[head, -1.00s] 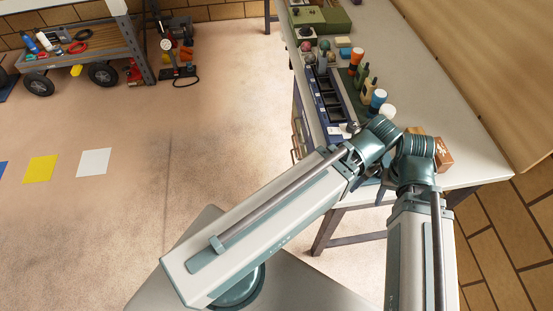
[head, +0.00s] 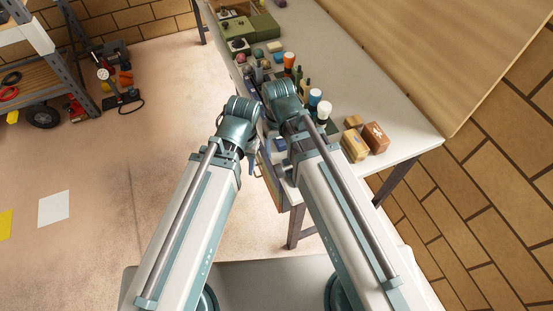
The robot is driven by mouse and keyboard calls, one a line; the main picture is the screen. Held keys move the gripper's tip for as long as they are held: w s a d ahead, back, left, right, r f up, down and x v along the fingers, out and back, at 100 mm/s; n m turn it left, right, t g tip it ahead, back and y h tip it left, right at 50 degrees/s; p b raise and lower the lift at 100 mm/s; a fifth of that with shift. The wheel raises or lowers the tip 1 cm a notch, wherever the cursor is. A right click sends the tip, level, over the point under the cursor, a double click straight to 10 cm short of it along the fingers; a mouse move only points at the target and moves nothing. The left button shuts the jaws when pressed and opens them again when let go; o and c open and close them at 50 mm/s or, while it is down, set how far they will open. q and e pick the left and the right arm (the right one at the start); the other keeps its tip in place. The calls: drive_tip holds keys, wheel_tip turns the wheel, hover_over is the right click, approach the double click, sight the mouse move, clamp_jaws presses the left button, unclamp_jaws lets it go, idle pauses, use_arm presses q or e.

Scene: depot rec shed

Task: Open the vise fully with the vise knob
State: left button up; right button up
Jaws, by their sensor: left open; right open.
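I cannot make out the vise or its knob in the head view; the near edge of the workbench (head: 418,138) is partly hidden behind my arms. My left gripper (head: 252,166) is small and partly covered by its own wrist, just off the bench's left edge. It is open and I see nothing in it. My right gripper (head: 270,143) is mostly hidden beneath its wrist at the same bench edge. It is open, and I cannot see what lies between its fingers.
On the bench stand an orange-brown box (head: 375,138), a tan box (head: 355,146), white-capped (head: 323,110) and orange-capped (head: 289,60) bottles, and green cases (head: 237,30). A shelf cart (head: 28,80) stands at left. The floor (head: 120,180) between is open; a brick wall bounds the right.

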sight(278, 167)
drive_tip(key=f+b, duration=1.3)
drive_tip(key=b, duration=0.1)
drive_tip(key=shift+w+f, duration=0.15)
drive_tip(key=shift+w, duration=0.1)
use_arm(q)
wheel_tip(278, 167, down, 13)
use_arm(e)
drive_tip(key=shift+w, duration=0.1)
clamp_jaws()
